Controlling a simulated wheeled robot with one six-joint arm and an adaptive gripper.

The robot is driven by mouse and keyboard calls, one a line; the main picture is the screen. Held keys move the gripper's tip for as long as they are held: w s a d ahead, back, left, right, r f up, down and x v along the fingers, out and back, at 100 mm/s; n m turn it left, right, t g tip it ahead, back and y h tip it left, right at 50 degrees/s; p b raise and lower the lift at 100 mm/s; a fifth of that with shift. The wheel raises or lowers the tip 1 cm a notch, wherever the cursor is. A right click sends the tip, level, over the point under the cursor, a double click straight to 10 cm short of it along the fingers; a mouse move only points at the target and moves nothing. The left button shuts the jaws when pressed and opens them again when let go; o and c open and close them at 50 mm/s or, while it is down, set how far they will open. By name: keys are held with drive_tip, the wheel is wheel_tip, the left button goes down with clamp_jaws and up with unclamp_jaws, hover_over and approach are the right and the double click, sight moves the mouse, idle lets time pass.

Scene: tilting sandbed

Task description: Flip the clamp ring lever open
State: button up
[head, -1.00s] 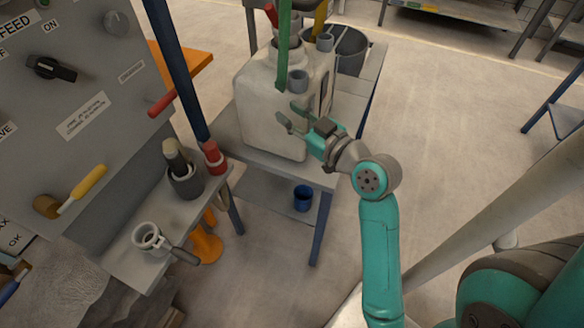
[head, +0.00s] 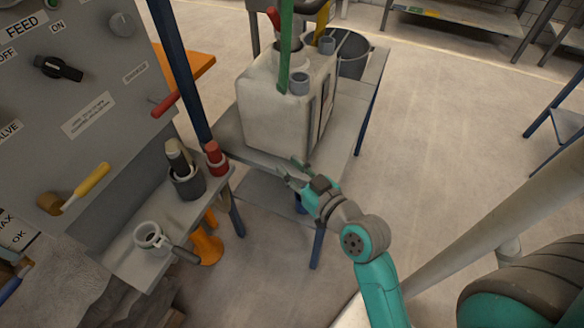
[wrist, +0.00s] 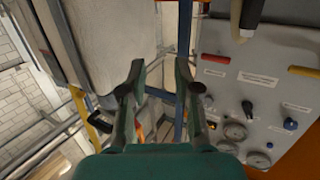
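A pale grey ring (head: 149,235), which looks like the clamp ring, lies on the small grey side table at lower left in the head view. A dark-handled lever (head: 185,254) sticks out from it to the right. Whether the lever is latched cannot be told. My gripper (head: 291,168) is to the right of and farther back than the ring, beside the white container's lower edge, well apart from the ring. In the wrist view my gripper (wrist: 160,66) has its two fingers spread with nothing between them. I cannot make out the ring or lever there.
A grey control panel (head: 95,125) with a yellow-handled lever (head: 90,181) stands at left. The side table also holds a dark cup (head: 187,184) and a red-topped piece (head: 215,157). A white container (head: 270,115) stands on a bench behind my gripper. Floor at right is clear.

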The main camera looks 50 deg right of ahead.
drive_tip(key=shift+c, duration=0.3)
clamp_jaws()
drive_tip(key=n+t+h, duration=0.4)
drive_tip(key=n+h, duration=0.5)
drive_tip(key=n, duration=0.9)
approach(277, 24)
drive_tip(key=shift+x, duration=3.65)
